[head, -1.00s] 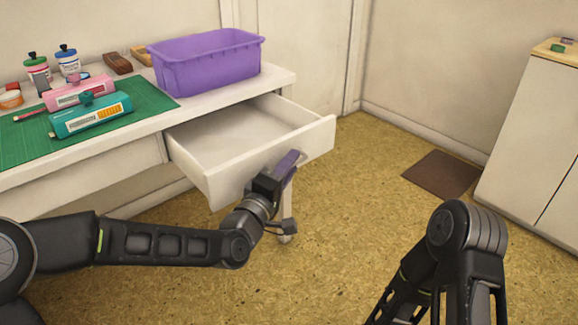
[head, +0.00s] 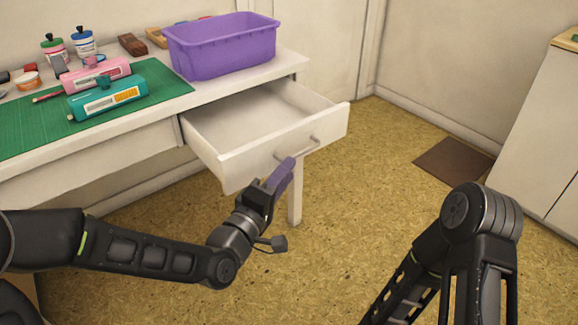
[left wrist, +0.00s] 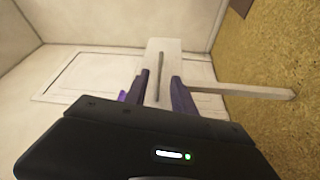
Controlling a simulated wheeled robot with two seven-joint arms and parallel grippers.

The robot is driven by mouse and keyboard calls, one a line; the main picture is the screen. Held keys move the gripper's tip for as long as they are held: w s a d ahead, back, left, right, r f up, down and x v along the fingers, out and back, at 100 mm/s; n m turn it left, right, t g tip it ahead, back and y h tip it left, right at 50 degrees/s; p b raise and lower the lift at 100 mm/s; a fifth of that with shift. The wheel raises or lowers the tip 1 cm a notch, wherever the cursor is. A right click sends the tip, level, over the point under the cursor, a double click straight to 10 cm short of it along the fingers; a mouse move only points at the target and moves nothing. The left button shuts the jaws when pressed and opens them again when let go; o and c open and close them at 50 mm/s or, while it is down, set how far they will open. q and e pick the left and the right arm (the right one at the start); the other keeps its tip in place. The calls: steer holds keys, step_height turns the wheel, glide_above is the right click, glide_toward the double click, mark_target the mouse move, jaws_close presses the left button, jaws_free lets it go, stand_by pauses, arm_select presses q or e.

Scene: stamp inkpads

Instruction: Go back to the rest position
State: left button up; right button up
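My left gripper (head: 282,172) has purple fingers and hangs just in front of the open white drawer (head: 236,168), below and left of its handle (head: 298,148). In the left wrist view the gripper's fingers (left wrist: 158,84) stand apart with nothing between them. The drawer front and its bar handle (left wrist: 160,75) show beyond the fingertips, clear of them. The drawer is pulled well out and looks empty inside. My right gripper is outside the views; only part of my right arm shows at the lower right.
The white desk (head: 160,140) carries a purple bin (head: 222,52), a green mat (head: 30,125), a teal inkpad (head: 107,96), a pink inkpad (head: 97,75) and ink bottles. A brown floor mat (head: 452,162) and a white cabinet (head: 535,130) are at right. The floor between is clear.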

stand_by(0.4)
arm_select(q)
steer(key=s+a+f+m+g+y, duration=0.2)
steer(key=s+f+m+g, duration=0.15)
steer(key=f, duration=0.85)
steer(key=s+a+f+m+g+y, duration=0.2)
steer(key=s+a+f+m+g, duration=0.15)
steer(key=f, duration=0.85)
steer(key=s+a+f+g+y, duration=0.1)
steer(key=s+a+f+g, duration=0.25)
steer(key=s+f, duration=0.6)
steer(key=s+a+f+g+y, duration=0.15)
steer(key=s+f+g, duration=0.25)
steer(key=s+f, duration=0.55)
step_height(320, 180, up, 34)
steer(key=s+d+m+p, duration=0.1)
steer(key=p, duration=3.3)
steer(key=shift+s+d+g+h, duration=0.25)
steer(key=shift+s+g+h, duration=0.1)
steer(key=shift+s, duration=0.05)
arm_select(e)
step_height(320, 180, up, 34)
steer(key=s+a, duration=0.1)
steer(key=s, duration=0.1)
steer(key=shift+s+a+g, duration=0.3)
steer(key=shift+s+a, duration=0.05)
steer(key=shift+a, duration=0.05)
